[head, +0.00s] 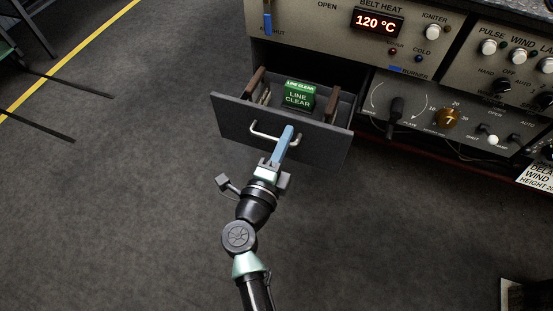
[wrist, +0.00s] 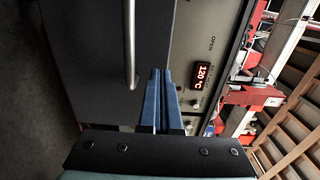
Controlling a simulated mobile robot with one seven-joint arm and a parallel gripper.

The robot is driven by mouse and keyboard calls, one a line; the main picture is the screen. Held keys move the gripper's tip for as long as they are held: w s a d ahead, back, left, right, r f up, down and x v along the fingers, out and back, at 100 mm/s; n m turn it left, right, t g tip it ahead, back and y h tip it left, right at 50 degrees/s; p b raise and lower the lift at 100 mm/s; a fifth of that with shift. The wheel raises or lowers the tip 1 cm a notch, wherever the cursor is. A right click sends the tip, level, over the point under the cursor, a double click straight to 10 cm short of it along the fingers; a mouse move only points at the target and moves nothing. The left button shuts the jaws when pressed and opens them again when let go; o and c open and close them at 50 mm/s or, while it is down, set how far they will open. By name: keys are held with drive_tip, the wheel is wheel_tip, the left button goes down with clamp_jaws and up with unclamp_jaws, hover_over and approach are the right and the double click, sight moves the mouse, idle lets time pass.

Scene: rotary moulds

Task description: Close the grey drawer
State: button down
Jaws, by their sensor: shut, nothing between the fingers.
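The grey drawer (head: 240,119) stands pulled out from the cabinet in the head view, with a pale bar handle (head: 268,134) on its front. Inside it lie a green block marked LINE CLEAR (head: 299,97) and some brown pieces. My gripper (head: 288,130) is shut and empty, with its blue fingers at the drawer front, by the right end of the handle. In the wrist view the shut fingers (wrist: 160,75) point towards the dark drawer front (wrist: 90,60), beside the bar handle (wrist: 130,45). I cannot tell whether the fingertips touch the front.
Above the drawer is a control panel with a 120 °C display (head: 377,22). To its right is a panel with knobs and a black lever (head: 396,110). The grey floor (head: 120,200) is clear to the left. Dark bars (head: 40,125) stick in at the far left.

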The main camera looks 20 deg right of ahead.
drive_tip(key=shift+x, duration=0.9)
